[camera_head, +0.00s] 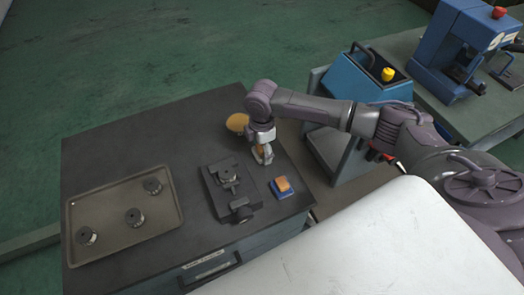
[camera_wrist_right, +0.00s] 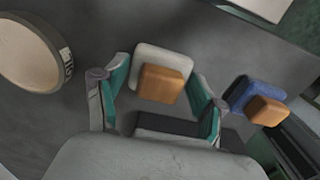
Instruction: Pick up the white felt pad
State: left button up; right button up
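The white felt pad (camera_wrist_right: 150,55), with an orange-brown block on top, lies on the dark worktable between the fingers of my right gripper (camera_wrist_right: 161,76). The green-lined fingers are spread on either side of it, with a narrow gap showing at the left finger. In the head view my right gripper (camera_head: 263,155) points down at the table's right part and mostly hides the pad. My left gripper is not in view.
A blue pad with an orange block (camera_head: 282,188) lies nearby, also in the wrist view (camera_wrist_right: 242,92). A round tan disc (camera_head: 237,122) lies behind. A dark fixture (camera_head: 232,190) and a tray (camera_head: 110,230) with several dark parts are left.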

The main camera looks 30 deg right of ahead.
jog(key=c, duration=0.5)
jog(key=shift+c, duration=0.2)
jog(key=shift+w+r, duration=0.1)
jog(key=shift+r, duration=0.3)
notch_tip(320, 180, up, 3)
jog(key=shift+f+b, duration=0.2)
jog(key=shift+b, duration=0.55)
jog(key=s+d+r+b, duration=0.2)
jog(key=s+d+r, duration=0.5)
jog(key=s, duration=0.2)
jog(key=shift+d+r+b, duration=0.3)
jog(key=shift+d, duration=0.05)
jog(key=o, duration=0.5)
jog(key=c, duration=0.5)
